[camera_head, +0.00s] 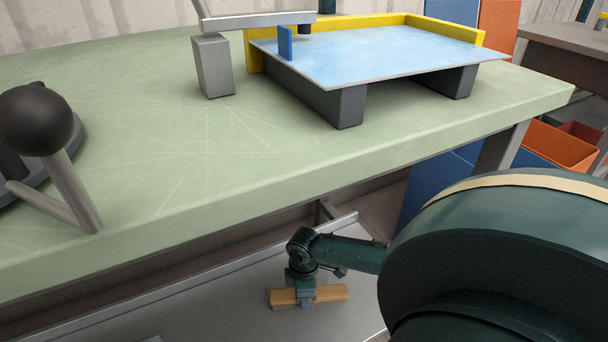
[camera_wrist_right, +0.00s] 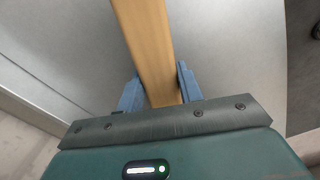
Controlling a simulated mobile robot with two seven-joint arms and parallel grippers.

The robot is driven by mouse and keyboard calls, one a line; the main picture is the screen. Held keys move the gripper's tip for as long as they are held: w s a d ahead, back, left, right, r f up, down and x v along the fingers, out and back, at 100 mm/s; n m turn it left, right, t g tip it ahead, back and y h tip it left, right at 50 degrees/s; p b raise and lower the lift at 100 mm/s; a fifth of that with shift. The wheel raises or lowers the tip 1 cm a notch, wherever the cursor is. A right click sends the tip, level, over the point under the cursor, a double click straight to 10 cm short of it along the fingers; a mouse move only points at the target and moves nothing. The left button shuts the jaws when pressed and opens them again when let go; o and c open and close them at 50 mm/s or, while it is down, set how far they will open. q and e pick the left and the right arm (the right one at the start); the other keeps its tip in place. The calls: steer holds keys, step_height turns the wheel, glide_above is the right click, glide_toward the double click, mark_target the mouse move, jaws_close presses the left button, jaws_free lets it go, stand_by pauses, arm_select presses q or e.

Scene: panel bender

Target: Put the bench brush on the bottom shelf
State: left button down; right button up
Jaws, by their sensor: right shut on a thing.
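The bench brush (camera_head: 330,293) shows as a wooden bar in my right gripper (camera_head: 307,300), low over the grey bottom shelf (camera_head: 220,300) beneath the green bench top. In the right wrist view the tan wood of the brush (camera_wrist_right: 147,45) runs between the two blue fingers of the right gripper (camera_wrist_right: 160,92), which are shut on it. Its bristles are not visible. I cannot tell whether the brush touches the shelf. My left gripper is in neither view.
The green bench top (camera_head: 150,130) hangs over the shelf. On it stand a blue plate (camera_head: 380,50) on dark supports and a lever with a black ball knob (camera_head: 37,118). Orange bins (camera_head: 555,145) stand at the right. The shelf's left part looks mostly clear.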

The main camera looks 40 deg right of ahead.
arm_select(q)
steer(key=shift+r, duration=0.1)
arm_select(e)
steer(key=o, duration=1)
steer(key=shift+c, duration=0.2)
step_height(320, 180, up, 4)
steer(key=shift+r+p, duration=0.2)
steer(key=shift+p, duration=1.05)
arm_select(q)
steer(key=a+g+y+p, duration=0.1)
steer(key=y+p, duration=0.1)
steer(key=p, duration=0.1)
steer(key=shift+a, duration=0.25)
arm_select(e)
step_height(320, 180, up, 8)
steer(key=shift+f, duration=0.1)
